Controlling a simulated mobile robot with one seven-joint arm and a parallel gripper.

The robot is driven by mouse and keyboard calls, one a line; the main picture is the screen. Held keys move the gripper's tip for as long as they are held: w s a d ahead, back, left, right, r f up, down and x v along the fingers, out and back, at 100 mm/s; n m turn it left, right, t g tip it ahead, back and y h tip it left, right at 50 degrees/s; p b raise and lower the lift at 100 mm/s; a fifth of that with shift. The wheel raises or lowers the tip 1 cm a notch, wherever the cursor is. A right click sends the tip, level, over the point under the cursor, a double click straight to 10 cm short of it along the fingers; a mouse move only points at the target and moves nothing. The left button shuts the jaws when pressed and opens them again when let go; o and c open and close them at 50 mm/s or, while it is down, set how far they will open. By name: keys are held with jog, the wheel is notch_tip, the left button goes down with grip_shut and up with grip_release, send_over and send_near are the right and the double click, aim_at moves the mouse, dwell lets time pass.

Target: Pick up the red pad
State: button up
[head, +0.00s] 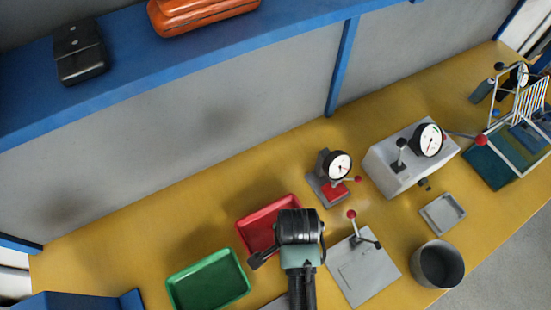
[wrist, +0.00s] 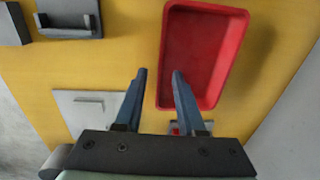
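The red pad (head: 335,192) looks like a small flat red piece on the base of a small dial gauge stand (head: 322,167), behind my gripper in the head view. In the wrist view a bit of red (wrist: 174,128) shows low in the picture beside my right-hand finger, mostly hidden; it may be this pad. In the head view my black hand hides the fingertips. It hangs over the bench by the red tray's right edge.
A red tray (head: 253,225) and a green tray (head: 208,281) lie on the yellow bench. A lever plate (head: 362,272), a grey cup (head: 437,267), a small grey tray (head: 443,214) and a larger gauge block (head: 407,160) stand to the right. A blue shelf (head: 150,60) runs behind.

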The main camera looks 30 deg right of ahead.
jog(key=shift+w+d+f, duration=0.1)
jog(key=shift+w+f, duration=0.1)
jog(key=shift+f, duration=1.3)
jog(key=shift+w+f, duration=0.2)
jog(key=shift+f, duration=1.25)
grip_shut()
